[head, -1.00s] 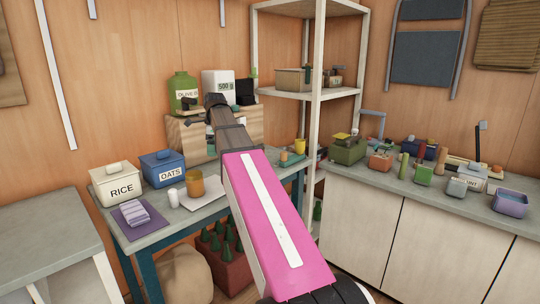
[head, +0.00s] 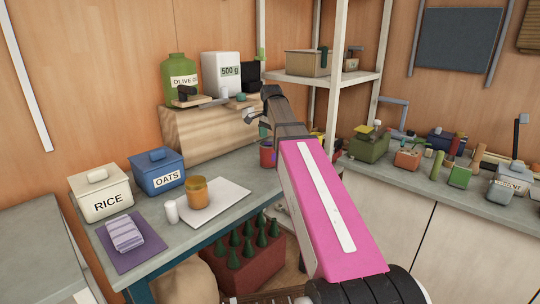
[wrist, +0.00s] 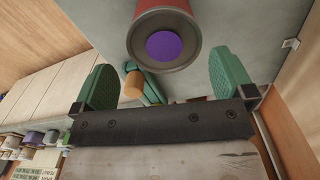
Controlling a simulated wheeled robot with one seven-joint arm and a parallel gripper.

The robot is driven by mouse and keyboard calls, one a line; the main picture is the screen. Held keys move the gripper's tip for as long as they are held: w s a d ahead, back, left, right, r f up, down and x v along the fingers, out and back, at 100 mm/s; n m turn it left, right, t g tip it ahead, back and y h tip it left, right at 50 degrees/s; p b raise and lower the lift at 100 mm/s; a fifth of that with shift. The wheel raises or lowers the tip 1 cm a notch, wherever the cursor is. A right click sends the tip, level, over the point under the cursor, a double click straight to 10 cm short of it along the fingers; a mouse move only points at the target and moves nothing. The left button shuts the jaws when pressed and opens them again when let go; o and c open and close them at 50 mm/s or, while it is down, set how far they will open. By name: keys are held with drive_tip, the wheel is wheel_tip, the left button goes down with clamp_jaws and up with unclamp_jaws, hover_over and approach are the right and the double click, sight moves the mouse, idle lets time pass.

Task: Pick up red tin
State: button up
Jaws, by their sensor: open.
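The red tin (head: 267,153) stands on the grey table by the right end of the wooden box, partly hidden by my arm. In the wrist view the red tin (wrist: 148,12) is at the top centre, its grey-rimmed end with a purple disc facing the camera. My gripper (wrist: 164,60) is open, with a green finger on each side of the tin's end in that view. Gaps show between both fingers and the tin, and nothing is held. In the head view my gripper (head: 257,124) appears just above the tin, mostly hidden by my own arm.
An amber jar (head: 197,193) stands on a white board (head: 225,205). A shelf post (head: 332,75) rises on the right.

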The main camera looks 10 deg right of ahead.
sight(269, 151)
drive_tip(key=shift+a+f, duration=0.15)
drive_tip(key=shift+f, duration=1)
drive_tip(key=shift+a+f, duration=0.2)
drive_tip(key=shift+f, duration=0.95)
drive_tip(key=shift+a+f, duration=0.15)
drive_tip(key=shift+f, duration=1)
drive_tip(key=shift+w, duration=0.1)
drive_tip(key=c, duration=1.1)
